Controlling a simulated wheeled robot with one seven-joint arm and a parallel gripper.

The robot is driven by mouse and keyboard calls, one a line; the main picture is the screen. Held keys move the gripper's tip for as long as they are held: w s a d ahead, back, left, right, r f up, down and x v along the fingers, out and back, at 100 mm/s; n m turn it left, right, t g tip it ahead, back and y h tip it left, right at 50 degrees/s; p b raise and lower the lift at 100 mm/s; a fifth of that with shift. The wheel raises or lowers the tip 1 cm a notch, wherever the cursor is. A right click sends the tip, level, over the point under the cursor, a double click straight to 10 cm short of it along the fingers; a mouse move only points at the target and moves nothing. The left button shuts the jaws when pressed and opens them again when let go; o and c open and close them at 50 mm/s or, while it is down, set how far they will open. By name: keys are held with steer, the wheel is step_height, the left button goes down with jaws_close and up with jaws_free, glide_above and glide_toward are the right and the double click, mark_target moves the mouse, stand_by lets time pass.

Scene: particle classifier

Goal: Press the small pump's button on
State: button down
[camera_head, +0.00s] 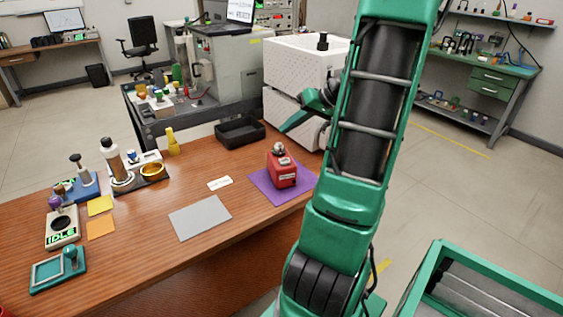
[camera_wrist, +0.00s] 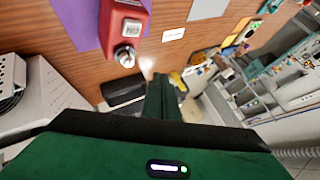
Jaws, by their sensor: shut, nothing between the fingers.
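A red boxy unit (camera_head: 282,174) with a silver knob on top and a pale label on its side sits on the purple mat (camera_head: 262,187). It may be the small pump; I cannot read its label. In the wrist view the red unit (camera_wrist: 118,22) is at the top, with its silver knob (camera_wrist: 125,56) toward me. My gripper (camera_head: 286,129) is above the back right of the table, behind and above the red unit and apart from it. In the wrist view my gripper (camera_wrist: 161,82) is shut and empty. I cannot make out a button.
A black tray (camera_head: 240,143) stands behind the red unit. White perforated housings (camera_head: 303,65) stand close beside my gripper. A grey sheet (camera_head: 200,217) and a small white card (camera_head: 219,183) lie mid-table. Several devices, including one displaying IDLE (camera_head: 62,237), occupy the left. The front middle is clear.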

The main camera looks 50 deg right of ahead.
mark_target(288, 161)
steer(key=shift+f, duration=0.1)
steer(key=shift+f, duration=4.35)
steer(key=shift+f, duration=0.15)
steer(key=shift+s+f, duration=0.1)
steer(key=shift+f, duration=0.1)
steer(key=shift+f, duration=0.85)
steer(key=shift+r, duration=1.25)
steer(key=shift+r, duration=2.55)
